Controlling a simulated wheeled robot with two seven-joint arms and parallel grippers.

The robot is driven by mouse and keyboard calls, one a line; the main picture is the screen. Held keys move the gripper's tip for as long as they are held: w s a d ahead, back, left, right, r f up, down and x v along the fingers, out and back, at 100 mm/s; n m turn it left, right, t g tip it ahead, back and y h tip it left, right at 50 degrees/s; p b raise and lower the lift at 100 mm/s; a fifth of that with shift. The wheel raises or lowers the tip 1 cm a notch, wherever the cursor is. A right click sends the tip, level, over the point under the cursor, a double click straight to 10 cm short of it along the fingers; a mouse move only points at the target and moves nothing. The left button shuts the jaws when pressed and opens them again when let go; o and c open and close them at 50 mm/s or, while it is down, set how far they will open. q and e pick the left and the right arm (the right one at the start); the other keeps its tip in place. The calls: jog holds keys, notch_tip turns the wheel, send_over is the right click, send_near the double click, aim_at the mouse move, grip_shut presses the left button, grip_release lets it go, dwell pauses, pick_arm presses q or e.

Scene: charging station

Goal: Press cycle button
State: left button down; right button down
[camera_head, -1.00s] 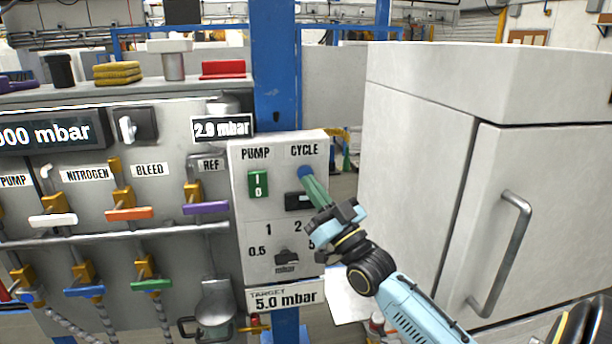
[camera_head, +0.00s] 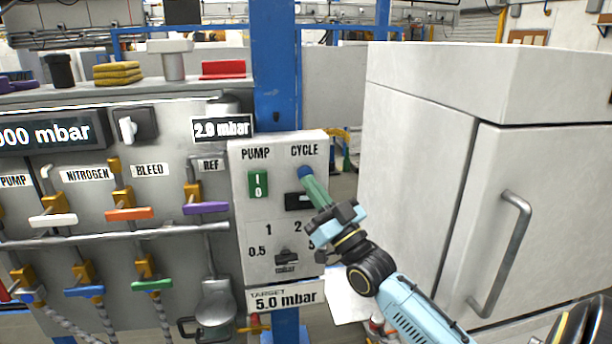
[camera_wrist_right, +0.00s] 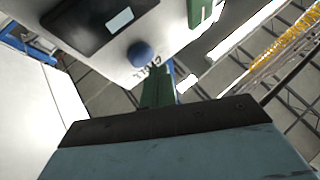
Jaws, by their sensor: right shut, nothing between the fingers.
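The blue cycle button (camera_head: 305,172) is on the upper right of the grey control box (camera_head: 240,215), under the word CYCLE. My right gripper (camera_head: 310,180) is shut and empty, with its green fingers pointing up at the button. In the head view the fingertips overlap the button's lower edge. In the right wrist view the round blue button (camera_wrist_right: 140,54) shows just beyond and left of the green fingertips (camera_wrist_right: 158,72), with a small gap in the picture. I cannot tell whether they touch. My left gripper is not in view.
A green pump switch (camera_head: 258,184) sits left of the button, and a dark display (camera_head: 299,202) is just below it. A dial (camera_head: 287,256) is lower on the box. Valve panels with coloured handles stand left. A large white cabinet (camera_head: 415,170) stands right.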

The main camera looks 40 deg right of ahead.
jog(key=shift+w, duration=0.1)
dwell(0.4)
jog(key=shift+w+d, duration=0.2)
jog(key=shift+w, duration=0.1)
jog(key=shift+w+d, duration=0.25)
jog(key=shift+w, duration=0.2)
dwell(0.8)
jog(key=shift+s, duration=0.1)
jog(key=shift+s+a+p, duration=0.35)
jog(key=shift+s+a, duration=0.05)
jog(key=shift+s, duration=0.35)
jog(key=shift+s+a+p, duration=0.4)
jog(key=shift+s, duration=0.35)
jog(key=shift+s+a+p, duration=0.35)
jog(key=shift+s+a, duration=0.1)
jog(key=shift+s, duration=0.25)
jog(key=shift+s+a+p, duration=0.4)
jog(key=shift+s, duration=0.35)
